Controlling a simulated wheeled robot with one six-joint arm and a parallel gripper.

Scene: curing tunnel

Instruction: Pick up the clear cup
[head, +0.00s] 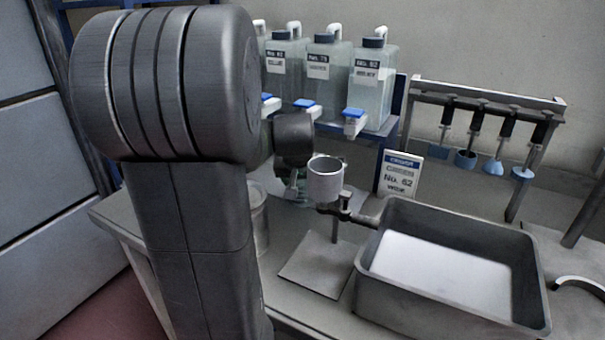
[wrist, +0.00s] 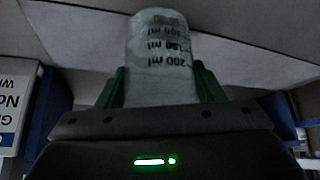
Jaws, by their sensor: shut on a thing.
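The clear cup (wrist: 160,45), marked with black ml graduations that read upside down, fills the upper middle of the wrist view. My gripper (wrist: 161,86) is shut on it, with a green finger on either side. In the head view my gripper (head: 293,188) is above the bench, just left of a grey cup on a stand. The clear cup is mostly hidden there by my gripper and the grey cup, and I cannot tell whether it touches the bench.
The grey cup (head: 326,182) on its stand is close to my gripper. Bottles with blue taps (head: 372,85) stand behind, beside a "No. 62" sign (head: 399,176). A deep grey tray (head: 385,293) is at front right, a hanging-tool rack (head: 487,97) at the back right, a metal can (head: 260,228) at left.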

